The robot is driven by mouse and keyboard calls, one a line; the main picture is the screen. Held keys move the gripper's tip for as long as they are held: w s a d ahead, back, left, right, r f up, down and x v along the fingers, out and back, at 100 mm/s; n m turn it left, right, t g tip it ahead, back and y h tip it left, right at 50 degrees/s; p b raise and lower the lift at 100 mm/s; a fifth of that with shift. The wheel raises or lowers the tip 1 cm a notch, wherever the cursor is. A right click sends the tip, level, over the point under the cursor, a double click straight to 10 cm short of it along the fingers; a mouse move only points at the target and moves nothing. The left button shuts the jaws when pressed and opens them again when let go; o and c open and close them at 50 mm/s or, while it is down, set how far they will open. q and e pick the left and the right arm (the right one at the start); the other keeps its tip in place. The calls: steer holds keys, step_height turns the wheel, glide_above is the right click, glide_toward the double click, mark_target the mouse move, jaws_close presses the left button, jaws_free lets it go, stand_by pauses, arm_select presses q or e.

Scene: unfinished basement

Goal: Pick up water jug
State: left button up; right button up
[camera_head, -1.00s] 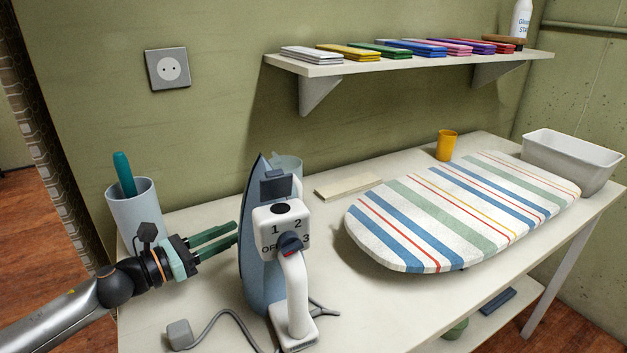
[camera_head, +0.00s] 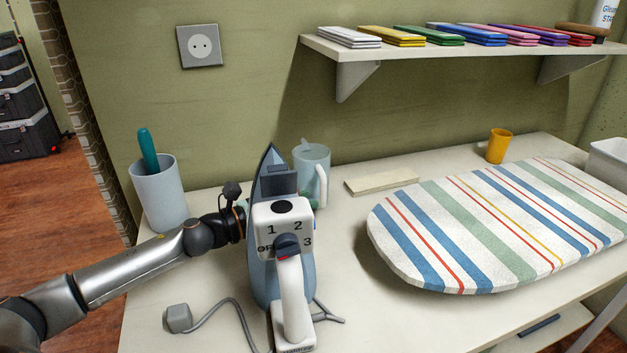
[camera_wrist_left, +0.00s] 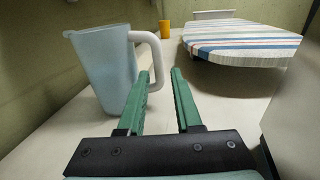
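The water jug is pale blue and see-through with a white handle. In the head view the jug (camera_head: 311,160) stands upright on the table, partly hidden behind the iron. In the left wrist view the jug (camera_wrist_left: 103,68) is at the left, with its handle (camera_wrist_left: 157,55) towards the right. My left gripper (camera_wrist_left: 160,74) is open there, its two green fingers apart. The left finger overlaps the handle's loop in the picture, and the handle's outer part shows between the fingertips. I cannot tell whether they touch. In the head view the iron mostly hides this gripper. My right gripper is not in view.
The iron (camera_head: 265,270) stands upright in front, its cord and plug (camera_head: 178,318) on the table (camera_head: 360,325). A cup with a teal handle (camera_head: 159,195) stands left. The striped ironing board (camera_head: 500,225), yellow cup (camera_head: 498,146) and flat block (camera_head: 380,183) are right. A shelf (camera_head: 450,46) hangs above.

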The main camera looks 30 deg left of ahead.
mark_target(321, 195)
arm_select(q)
steer(key=shift+x, duration=1.75)
steer(key=shift+f+p+x, duration=0.2)
steer(key=shift+x, duration=1.1)
steer(key=shift+f+p+x, duration=0.15)
steer(key=shift+p+x, duration=0.05)
steer(key=shift+x, duration=1.15)
steer(key=shift+a, duration=0.1)
jaws_close()
steer(key=shift+r, duration=0.1)
